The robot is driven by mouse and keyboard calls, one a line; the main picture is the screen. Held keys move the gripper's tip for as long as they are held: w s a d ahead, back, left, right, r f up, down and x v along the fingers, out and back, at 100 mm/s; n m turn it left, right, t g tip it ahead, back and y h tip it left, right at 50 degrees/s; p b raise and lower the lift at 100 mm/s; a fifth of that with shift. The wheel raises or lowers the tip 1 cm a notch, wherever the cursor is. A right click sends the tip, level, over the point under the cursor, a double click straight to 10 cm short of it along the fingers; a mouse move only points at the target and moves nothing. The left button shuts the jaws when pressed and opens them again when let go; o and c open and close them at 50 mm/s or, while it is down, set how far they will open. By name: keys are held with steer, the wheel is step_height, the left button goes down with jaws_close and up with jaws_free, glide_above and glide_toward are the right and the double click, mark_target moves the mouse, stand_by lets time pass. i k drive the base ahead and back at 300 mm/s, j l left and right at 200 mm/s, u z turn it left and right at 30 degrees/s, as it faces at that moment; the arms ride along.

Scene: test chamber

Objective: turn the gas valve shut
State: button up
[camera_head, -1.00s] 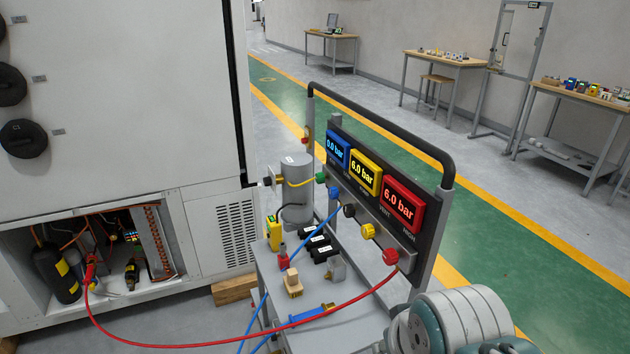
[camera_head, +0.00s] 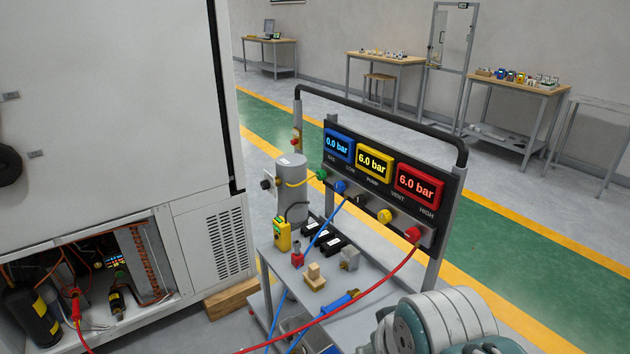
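A gauge panel (camera_head: 360,200) stands on a cart in the middle. It has a row of knobs under small labels; the leftmost label seems to read GAS. A blue knob (camera_head: 340,187), a yellow knob (camera_head: 384,216) and a red knob (camera_head: 413,234) follow to the right. The displays read 0.0, 6.0 and 6.0 bar. I cannot tell how far any knob is turned. My arm shows at the bottom right; my gripper is not visible.
A white cabinet (camera_head: 110,110) with an open lower bay stands left. A red hose (camera_head: 372,294) and a blue hose (camera_head: 309,248) hang across the cart. Small fittings lie on the cart top (camera_head: 345,327). A wooden block (camera_head: 232,299) lies on the floor. Green floor behind is free.

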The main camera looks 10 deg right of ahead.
mark_target(321, 175)
steer(key=i+j+z, duration=0.15)
steer(key=j+z, duration=0.15)
steer(key=j, duration=0.25)
steer(key=i+j+z, duration=0.25)
steer(key=j, duration=0.3)
steer(key=j+z, duration=0.3)
steer(key=j, duration=0.25)
steer(key=i+j+z, duration=0.2)
steer(key=i+j, duration=0.2)
steer(key=j, duration=0.2)
